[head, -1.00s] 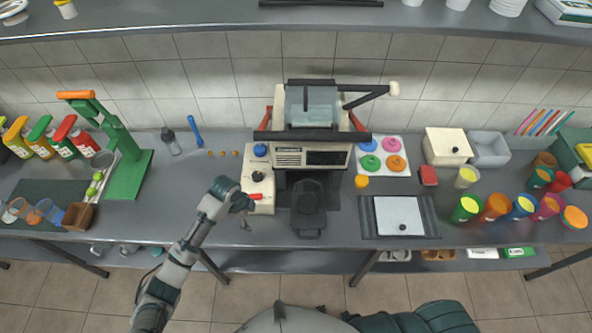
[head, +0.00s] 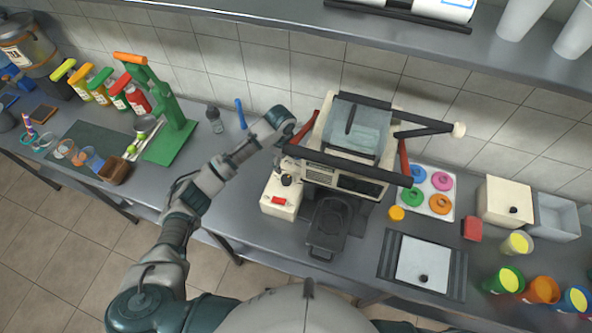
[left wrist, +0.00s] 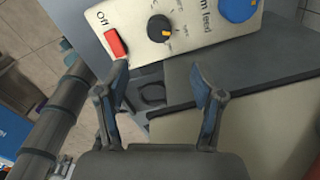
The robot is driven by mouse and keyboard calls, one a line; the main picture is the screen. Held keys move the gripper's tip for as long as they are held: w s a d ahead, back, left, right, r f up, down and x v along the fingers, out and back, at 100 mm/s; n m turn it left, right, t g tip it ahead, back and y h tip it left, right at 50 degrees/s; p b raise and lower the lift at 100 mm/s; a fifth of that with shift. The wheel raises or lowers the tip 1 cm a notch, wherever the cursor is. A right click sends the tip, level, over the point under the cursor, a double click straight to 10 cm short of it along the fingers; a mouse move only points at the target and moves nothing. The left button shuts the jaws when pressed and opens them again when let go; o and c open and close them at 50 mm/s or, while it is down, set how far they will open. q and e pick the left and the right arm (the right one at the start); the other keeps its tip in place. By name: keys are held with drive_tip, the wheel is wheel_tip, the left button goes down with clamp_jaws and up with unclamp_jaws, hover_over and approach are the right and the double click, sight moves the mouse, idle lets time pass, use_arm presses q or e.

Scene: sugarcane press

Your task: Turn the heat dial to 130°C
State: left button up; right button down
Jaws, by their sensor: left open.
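The heat dial looks to be the black knob (left wrist: 159,28) with an orange pointer mark on the cream control panel; it shows in the head view as a dark knob (head: 287,180). Small marks surround it, too blurred to read a setting. A red switch (left wrist: 116,43) marked "Off" is beside it, and a blue knob (left wrist: 238,8) is on its other side. My left gripper (left wrist: 164,72) is open and empty, its two fingers apart, with the dial beyond them and not between them. In the head view its fingers are mostly hidden. My right gripper is not seen.
The press (head: 345,150) with red side levers and a dark tray (head: 328,225) stands right of the panel. A green juicer (head: 165,115) and a blue-handled tool (head: 241,113) are to the left. A white board (head: 425,262) lies at the right.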

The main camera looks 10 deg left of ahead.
sight(287, 178)
use_arm(q)
drive_tip(key=f, duration=0.1)
drive_tip(key=a+f, duration=0.1)
drive_tip(key=f, duration=0.2)
drive_tip(key=shift+a+f+p, duration=0.25)
drive_tip(key=shift+p, duration=0.15)
drive_tip(key=f, duration=0.2)
drive_tip(key=d+f, duration=0.1)
drive_tip(key=f, duration=0.2)
drive_tip(key=d+f, duration=0.1)
drive_tip(key=f, duration=0.1)
drive_tip(key=shift+w+f+p, duration=0.15)
drive_tip(key=shift+w+p, duration=0.05)
drive_tip(key=shift+p, duration=0.15)
drive_tip(key=shift+a+f, duration=0.15)
drive_tip(key=shift+a, duration=0.65)
drive_tip(key=shift+c, duration=1.2)
drive_tip(key=c, duration=0.8)
drive_tip(key=shift+d, duration=0.35)
drive_tip(key=shift+c, duration=0.5)
drive_tip(key=shift+s+d, duration=0.1)
drive_tip(key=shift+d, duration=0.05)
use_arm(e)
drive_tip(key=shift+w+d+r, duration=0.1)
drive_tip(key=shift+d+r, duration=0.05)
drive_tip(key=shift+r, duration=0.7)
